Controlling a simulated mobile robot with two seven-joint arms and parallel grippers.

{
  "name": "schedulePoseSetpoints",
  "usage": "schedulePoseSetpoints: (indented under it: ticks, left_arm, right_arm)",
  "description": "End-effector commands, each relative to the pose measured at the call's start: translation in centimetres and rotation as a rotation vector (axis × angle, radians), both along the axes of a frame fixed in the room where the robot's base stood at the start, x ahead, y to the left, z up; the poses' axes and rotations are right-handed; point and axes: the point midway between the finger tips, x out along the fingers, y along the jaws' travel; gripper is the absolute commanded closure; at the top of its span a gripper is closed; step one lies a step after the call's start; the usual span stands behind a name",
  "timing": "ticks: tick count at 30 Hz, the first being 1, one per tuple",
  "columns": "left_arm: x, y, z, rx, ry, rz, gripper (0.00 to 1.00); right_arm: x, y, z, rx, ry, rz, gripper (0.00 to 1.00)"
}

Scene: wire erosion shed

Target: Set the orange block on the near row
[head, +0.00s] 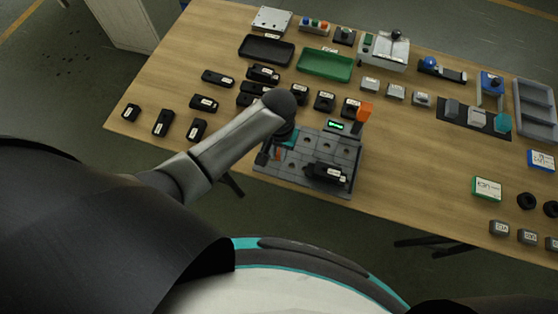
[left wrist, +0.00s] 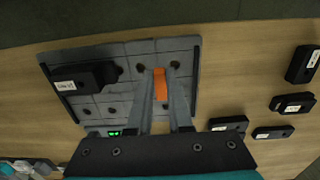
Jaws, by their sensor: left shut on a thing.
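My left gripper (left wrist: 165,72) is shut on the orange block (left wrist: 160,86), which shows between its two fingers over the grey holed plate (left wrist: 120,92). In the head view the left gripper (head: 271,154) is at the left part of the plate (head: 312,150), and only a sliver of the orange block (head: 277,153) shows. I cannot tell whether the block touches the plate. A labelled black block (head: 327,172) lies on the near right of the plate; it also shows in the left wrist view (left wrist: 82,76). My right gripper is not in view.
An orange upright tab (head: 365,111) and a small green display (head: 335,126) stand behind the plate. Several black blocks (head: 203,103) lie to the left and behind. A black tray (head: 266,50) and a green tray (head: 325,65) are farther back. Bare wood lies right of the plate.

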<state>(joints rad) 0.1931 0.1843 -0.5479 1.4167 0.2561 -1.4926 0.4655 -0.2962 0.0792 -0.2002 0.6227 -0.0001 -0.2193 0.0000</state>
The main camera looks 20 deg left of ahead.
Motion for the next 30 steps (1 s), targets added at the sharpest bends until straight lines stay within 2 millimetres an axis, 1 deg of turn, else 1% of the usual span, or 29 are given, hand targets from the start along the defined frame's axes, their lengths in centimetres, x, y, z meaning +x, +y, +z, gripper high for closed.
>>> schedulePoseSetpoints:
  ticks: [1, 5, 9, 12, 15, 22, 25, 26, 30]
  left_arm:
    - [0.1, -0.1, -0.6, -0.001, -0.001, 0.0, 1.0]
    - [0.1, -0.1, -1.5, -0.001, -0.002, 0.0, 1.0]
    - [0.0, 0.0, -3.6, 0.0, 0.001, 0.001, 1.0]
    - [0.0, 0.0, -4.6, 0.0, 0.0, 0.001, 1.0]
    - [0.1, 0.0, -4.9, -0.001, -0.002, 0.001, 1.0]
    - [0.1, 0.0, -4.8, -0.001, -0.002, 0.0, 1.0]
    - [0.1, 0.0, -5.1, -0.001, -0.001, 0.001, 1.0]
    - [0.0, 0.0, -5.1, -0.001, -0.001, 0.001, 0.79]
    - [0.0, 0.0, -5.0, -0.001, -0.001, 0.001, 0.63]
  right_arm:
    - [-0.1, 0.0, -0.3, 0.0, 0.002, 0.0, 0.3]
    - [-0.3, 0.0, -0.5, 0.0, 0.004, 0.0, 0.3]
    - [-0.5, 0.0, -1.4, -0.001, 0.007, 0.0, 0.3]
    - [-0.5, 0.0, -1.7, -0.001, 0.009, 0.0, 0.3]
    - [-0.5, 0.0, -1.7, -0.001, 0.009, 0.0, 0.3]
    - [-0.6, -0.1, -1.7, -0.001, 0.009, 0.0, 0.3]
    - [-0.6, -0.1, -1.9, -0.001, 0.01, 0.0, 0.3]
    - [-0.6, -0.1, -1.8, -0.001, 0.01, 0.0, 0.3]
    - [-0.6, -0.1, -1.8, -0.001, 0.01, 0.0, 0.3]
